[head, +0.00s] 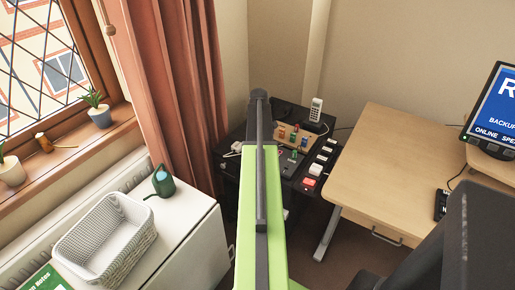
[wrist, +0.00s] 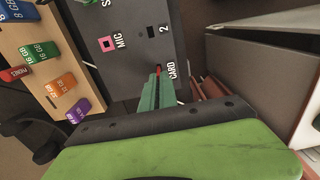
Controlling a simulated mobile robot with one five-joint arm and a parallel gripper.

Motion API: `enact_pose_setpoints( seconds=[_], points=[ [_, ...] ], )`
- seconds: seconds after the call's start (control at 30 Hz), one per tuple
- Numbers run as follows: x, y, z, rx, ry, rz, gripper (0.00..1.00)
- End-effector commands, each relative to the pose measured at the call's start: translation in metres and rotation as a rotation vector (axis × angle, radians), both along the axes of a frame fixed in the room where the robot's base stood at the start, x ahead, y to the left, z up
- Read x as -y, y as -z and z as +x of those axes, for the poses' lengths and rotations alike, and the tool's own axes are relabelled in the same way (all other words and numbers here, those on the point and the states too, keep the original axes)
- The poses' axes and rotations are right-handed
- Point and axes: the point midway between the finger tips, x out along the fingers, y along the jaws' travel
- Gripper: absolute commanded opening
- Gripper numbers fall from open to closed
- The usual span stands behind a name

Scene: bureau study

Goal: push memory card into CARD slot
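In the wrist view, my gripper (wrist: 158,80) has its two teal fingers close together, pointing up at a dark grey panel (wrist: 130,20). A small red piece (wrist: 158,69) shows at the fingertips, right beside the white CARD label. It looks like the end of the memory card, with the rest hidden between the fingers. The CARD slot is covered by the fingertips and the red piece, so I cannot tell how far the card is in.
A wooden rack (wrist: 22,62) of coloured, labelled sticks lies left of the panel. The panel also has a pink-framed MIC socket (wrist: 107,44) and a black socket marked 2 (wrist: 152,31). A grey box-like thing (wrist: 255,55) stands right. A wooden desk (head: 385,150) is right of the dark table.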

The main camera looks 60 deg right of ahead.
Motion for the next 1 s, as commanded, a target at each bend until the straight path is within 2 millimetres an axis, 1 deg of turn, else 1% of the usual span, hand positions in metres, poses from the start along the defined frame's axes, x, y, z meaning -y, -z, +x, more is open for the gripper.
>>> enact_pose_setpoints(
  seconds=[1.0],
  points=[
    [0.000,0.013,0.000,0.000,0.000,0.000,0.00]
  ],
)
